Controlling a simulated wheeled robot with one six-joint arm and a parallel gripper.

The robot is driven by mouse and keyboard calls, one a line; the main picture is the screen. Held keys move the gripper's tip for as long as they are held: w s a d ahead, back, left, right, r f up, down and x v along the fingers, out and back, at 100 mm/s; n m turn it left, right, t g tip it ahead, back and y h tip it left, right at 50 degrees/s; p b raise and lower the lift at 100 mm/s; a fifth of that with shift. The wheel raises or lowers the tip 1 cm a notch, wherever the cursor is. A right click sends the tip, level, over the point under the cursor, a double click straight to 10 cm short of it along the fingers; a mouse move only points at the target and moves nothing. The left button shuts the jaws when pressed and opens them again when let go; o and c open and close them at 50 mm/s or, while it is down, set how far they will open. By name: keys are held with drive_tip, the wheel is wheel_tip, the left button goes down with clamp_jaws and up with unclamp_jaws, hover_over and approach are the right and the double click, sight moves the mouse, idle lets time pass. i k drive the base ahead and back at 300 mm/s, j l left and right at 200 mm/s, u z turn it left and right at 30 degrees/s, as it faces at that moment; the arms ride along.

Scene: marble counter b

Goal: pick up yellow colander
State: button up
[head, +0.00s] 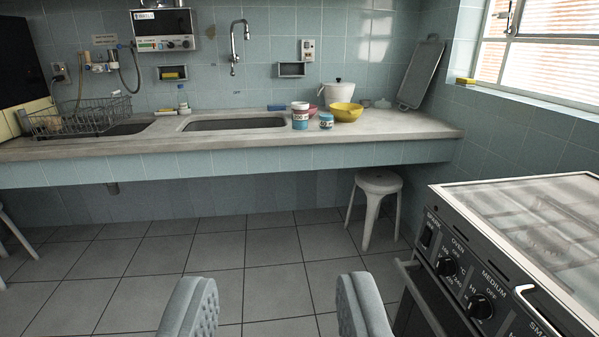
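A yellow colander (346,112) sits on the marble counter (420,129), right of the sink. It looks like a shallow bowl with its open side up. Two blue-labelled jars stand just left of it, the taller jar (300,117) and the smaller jar (326,121). A white pot (338,92) stands behind it and is partly hidden by it. My gripper (277,310) is at the bottom of the head view, its two grey padded fingers wide apart with only floor between them. It is well short of the counter and below the colander in the picture.
A stove (520,240) with knobs stands close at the right. A white stool (377,185) is under the counter's right end. The sink (235,123) and a wire dish rack (80,116) lie left. A tray (420,75) leans at the wall. The floor ahead is clear.

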sight(343, 112)
drive_tip(key=i, duration=1.7)
drive_tip(key=i+z, duration=0.25)
drive_tip(key=i, duration=0.2)
drive_tip(key=i+j+z, duration=0.25)
drive_tip(key=i, duration=0.2)
drive_tip(key=i+j+z, duration=0.25)
drive_tip(key=i, duration=0.2)
drive_tip(key=i+j+z, duration=0.25)
drive_tip(key=i+j, duration=0.05)
drive_tip(key=i, duration=0.1)
